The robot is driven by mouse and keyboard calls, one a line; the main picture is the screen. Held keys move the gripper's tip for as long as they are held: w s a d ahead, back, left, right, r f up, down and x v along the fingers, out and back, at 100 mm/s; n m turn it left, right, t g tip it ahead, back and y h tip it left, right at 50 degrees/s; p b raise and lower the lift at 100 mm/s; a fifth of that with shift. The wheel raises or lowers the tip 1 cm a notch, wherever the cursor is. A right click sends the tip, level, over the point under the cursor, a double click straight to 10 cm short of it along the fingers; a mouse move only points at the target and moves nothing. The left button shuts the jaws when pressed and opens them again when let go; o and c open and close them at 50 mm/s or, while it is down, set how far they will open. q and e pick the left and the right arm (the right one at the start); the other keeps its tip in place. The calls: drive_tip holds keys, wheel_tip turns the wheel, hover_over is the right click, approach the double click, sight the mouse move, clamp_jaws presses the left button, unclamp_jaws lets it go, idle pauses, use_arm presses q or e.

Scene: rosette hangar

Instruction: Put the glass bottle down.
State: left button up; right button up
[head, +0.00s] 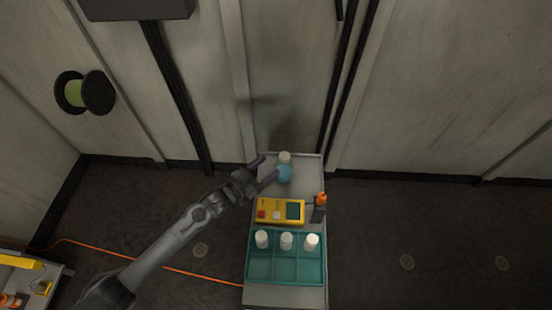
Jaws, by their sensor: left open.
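The glass bottle (285,175) is blue with a pale cap. It appears upright on the far end of the narrow grey bench (304,178). My left gripper (271,165) is just to the left of it with its two dark fingers spread open. The nearer fingertip ends at the bottle's left side; I cannot tell whether it touches. My right gripper is not in view.
A yellow instrument (268,206) and an orange-topped dark tool (320,208) lie nearer on the bench. A teal divided tray (287,269) in front holds three white-capped bottles (287,240). An orange cable (190,273) crosses the floor. The wall stands close behind the bench.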

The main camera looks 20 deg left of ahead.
use_arm(q)
drive_tip(key=v, duration=0.4)
drive_tip(key=shift+s+a+p, duration=0.2)
drive_tip(key=shift+s+p, duration=0.1)
drive_tip(key=shift+p, duration=0.05)
